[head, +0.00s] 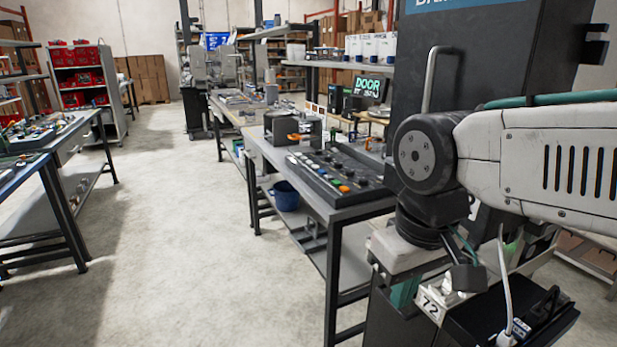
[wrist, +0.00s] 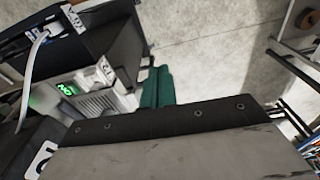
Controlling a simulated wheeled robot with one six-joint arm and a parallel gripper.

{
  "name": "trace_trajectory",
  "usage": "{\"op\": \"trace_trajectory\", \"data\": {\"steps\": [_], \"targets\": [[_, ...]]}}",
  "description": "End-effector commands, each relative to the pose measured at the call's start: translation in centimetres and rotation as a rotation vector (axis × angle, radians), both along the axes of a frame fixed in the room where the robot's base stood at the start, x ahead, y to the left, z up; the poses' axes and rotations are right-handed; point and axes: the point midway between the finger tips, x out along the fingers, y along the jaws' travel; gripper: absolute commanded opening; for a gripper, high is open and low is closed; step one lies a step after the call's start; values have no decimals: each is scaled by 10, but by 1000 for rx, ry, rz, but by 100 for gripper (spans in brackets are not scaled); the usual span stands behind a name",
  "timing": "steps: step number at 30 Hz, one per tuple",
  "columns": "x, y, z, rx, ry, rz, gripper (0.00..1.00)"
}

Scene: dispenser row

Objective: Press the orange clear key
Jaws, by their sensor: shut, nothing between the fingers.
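The orange key (head: 344,188) is a small round button on the near edge of a dark sloped key panel (head: 318,184). The panel lies on a grey workbench in the middle of the head view. Its lettering is too small to read. My gripper (head: 404,292) hangs low at the right of the head view, to the right of and nearer than the panel. Its teal fingers are together in the wrist view (wrist: 158,84), with nothing between them. The orange key does not show in the wrist view.
A dark device with an orange part (head: 296,132) stands behind the panel. A blue bucket (head: 285,195) sits on the bench's lower shelf. A tall dark cabinet (head: 480,75) rises behind my arm. The floor (head: 170,230) left of the bench is clear, with another workbench at far left.

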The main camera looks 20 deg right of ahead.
Motion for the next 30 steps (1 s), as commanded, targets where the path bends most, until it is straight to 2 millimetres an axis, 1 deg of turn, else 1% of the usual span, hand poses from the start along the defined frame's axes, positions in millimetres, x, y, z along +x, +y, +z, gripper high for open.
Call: {"op": "trace_trajectory", "data": {"steps": [3, 5, 8, 11, 14, 20, 21, 26, 27, 29, 30], "targets": [[6, 0, -10, 0, 59, 0, 0], [15, 0, -11, -1, 86, 1, 0], [38, -3, -9, -16, 127, 6, 0], [65, -9, -5, -43, 158, 6, 0], [95, -15, -1, -74, 182, -15, 0], [163, -30, 2, -151, 212, -99, 0], [177, -34, 2, -168, 215, -122, 0], [236, -48, -2, -241, 214, -223, 0], [251, -51, -4, -262, 212, -252, 0], [273, -57, -7, -291, 204, -299, 0], [289, -61, -10, -312, 196, -330, 0]]}}
